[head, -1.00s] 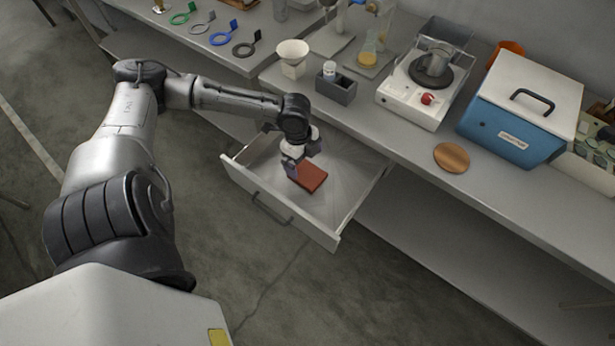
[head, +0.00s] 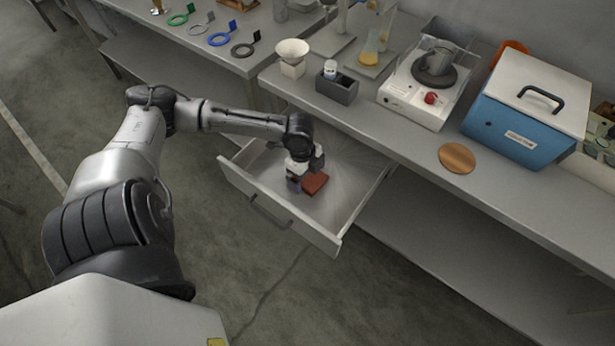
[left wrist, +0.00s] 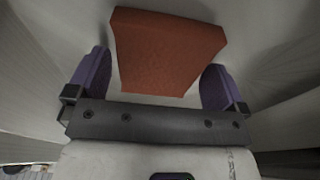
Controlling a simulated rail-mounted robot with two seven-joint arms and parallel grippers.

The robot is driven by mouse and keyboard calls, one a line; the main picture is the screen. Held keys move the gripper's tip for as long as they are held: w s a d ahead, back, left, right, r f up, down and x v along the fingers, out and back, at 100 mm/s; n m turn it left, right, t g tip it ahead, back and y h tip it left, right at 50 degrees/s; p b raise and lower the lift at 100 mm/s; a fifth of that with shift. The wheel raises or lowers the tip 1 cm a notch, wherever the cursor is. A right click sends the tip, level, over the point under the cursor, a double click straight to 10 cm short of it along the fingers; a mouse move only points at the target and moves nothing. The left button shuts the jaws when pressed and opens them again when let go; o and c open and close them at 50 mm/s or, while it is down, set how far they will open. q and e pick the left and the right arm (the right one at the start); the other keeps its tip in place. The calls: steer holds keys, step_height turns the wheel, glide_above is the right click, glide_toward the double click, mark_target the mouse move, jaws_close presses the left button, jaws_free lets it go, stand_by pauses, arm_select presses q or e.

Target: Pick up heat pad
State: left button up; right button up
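The heat pad, a flat red-brown pad (head: 315,184), lies in the open drawer (head: 325,222). My left gripper (head: 301,184) is down inside the drawer, right at the pad, and hides its left part in the head view. In the left wrist view the pad (left wrist: 165,52) shows between and beyond the two purple fingers of my left gripper (left wrist: 155,80). The fingers are wide apart, with a visible gap on each side of the pad, so it is not gripped. My right gripper is in neither view.
The drawer's walls surround my left gripper, and the bench top (head: 400,140) overhangs behind it. On the bench stand a grey holder (head: 337,90), a white hot plate (head: 415,97), a blue box (head: 515,120) and a round cork-coloured disc (head: 457,158). The rest of the drawer looks empty.

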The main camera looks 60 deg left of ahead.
arm_select(q)
steer(key=c, duration=0.7)
steer(key=shift+o, duration=0.2)
steer(key=shift+r, duration=0.15)
